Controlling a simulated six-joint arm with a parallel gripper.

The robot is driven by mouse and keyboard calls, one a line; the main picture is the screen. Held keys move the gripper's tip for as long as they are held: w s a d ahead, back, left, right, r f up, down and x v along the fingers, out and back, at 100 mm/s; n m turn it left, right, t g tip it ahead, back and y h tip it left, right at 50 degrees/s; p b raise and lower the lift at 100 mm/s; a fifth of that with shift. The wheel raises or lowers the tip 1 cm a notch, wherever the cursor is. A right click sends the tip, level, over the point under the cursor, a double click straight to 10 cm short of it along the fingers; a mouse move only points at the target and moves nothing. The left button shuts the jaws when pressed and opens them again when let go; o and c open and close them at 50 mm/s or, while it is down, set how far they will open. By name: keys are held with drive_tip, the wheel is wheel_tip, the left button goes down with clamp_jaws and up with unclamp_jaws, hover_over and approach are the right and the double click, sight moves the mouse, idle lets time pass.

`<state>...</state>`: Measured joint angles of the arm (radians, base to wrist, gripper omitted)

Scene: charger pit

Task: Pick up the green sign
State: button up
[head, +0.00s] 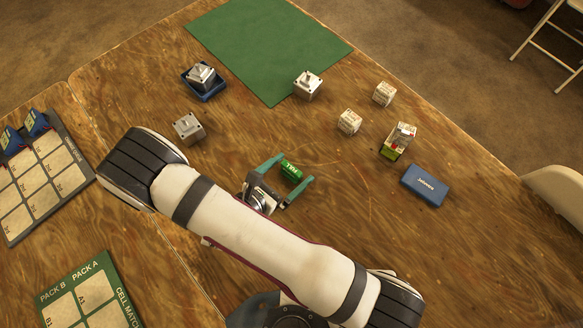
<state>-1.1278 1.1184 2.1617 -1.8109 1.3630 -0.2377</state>
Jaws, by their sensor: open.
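A small green block with white lettering (291,171), the likely green sign, is on or just above the wooden table near the middle of the head view. My gripper (297,168) is open, with one teal finger on the left of the block and the other on its right. A gap shows between the block and the right finger. The left finger is very close to it, and I cannot tell whether they touch. The block's near side is partly hidden by the gripper. I cannot tell the height of the fingertips above the table.
Grey metal blocks (188,128) and white cubes (349,121) stand beyond my gripper. A green-based block (398,141) and a blue box (425,185) lie to the right. A green mat (265,45) is at the back. Labelled trays (84,274) are at left. Bare table lies around the green block.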

drive_tip(key=shift+w+d+f, duration=0.15)
drive_tip(key=shift+w+d, duration=0.05)
drive_tip(key=shift+w, duration=0.1)
drive_tip(key=c, duration=1.3)
